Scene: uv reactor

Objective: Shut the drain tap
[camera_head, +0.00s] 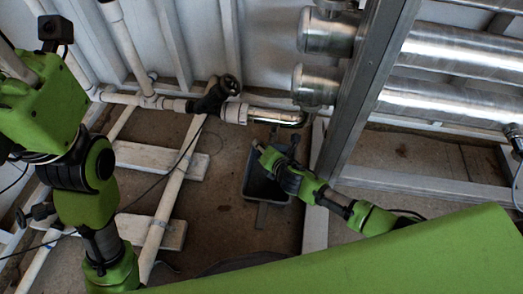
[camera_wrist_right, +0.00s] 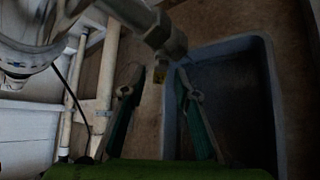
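The drain tap shows in the right wrist view as a metal fitting (camera_wrist_right: 165,38) with a small yellowish part (camera_wrist_right: 159,72) hanging below it. My right gripper (camera_wrist_right: 159,82) is open, with one finger on each side of that yellowish part. I cannot tell whether either fingertip touches it. In the head view my right gripper (camera_head: 268,152) is just below the shiny metal pipe end (camera_head: 280,117), and the tap itself is too small or hidden there.
A grey tub (camera_head: 254,182) lies on the floor under the right gripper. A black valve (camera_head: 215,95) sits on the white pipe to the left. A steel post (camera_head: 362,90) and large steel cylinders (camera_head: 450,50) stand to the right.

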